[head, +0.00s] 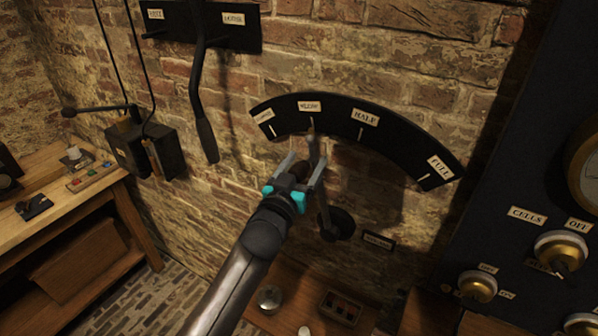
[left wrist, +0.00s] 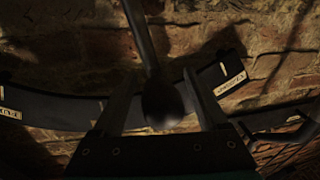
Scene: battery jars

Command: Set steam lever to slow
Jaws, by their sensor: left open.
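The steam lever (head: 324,212) rises from a round dark pivot on the brick wall, below a black curved scale (head: 400,142). The scale has a small label at its left end, then SLOW (head: 310,106), HALF (head: 365,117) and FULL (head: 440,166). The lever's upper part is near the SLOW mark, partly hidden by my gripper. My left gripper (head: 304,164) is open at the lever's upper part. In the left wrist view the lever's dark round knob (left wrist: 163,106) is between the spread fingers; contact cannot be told. My right gripper is not in view.
Another long dark lever (head: 204,120) hangs from a labelled plate at upper left. A dark box with a handle (head: 143,148) is on the wall beside a wooden bench (head: 60,204). A dark panel with brass knobs (head: 560,252) stands at right. A low wooden surface lies below.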

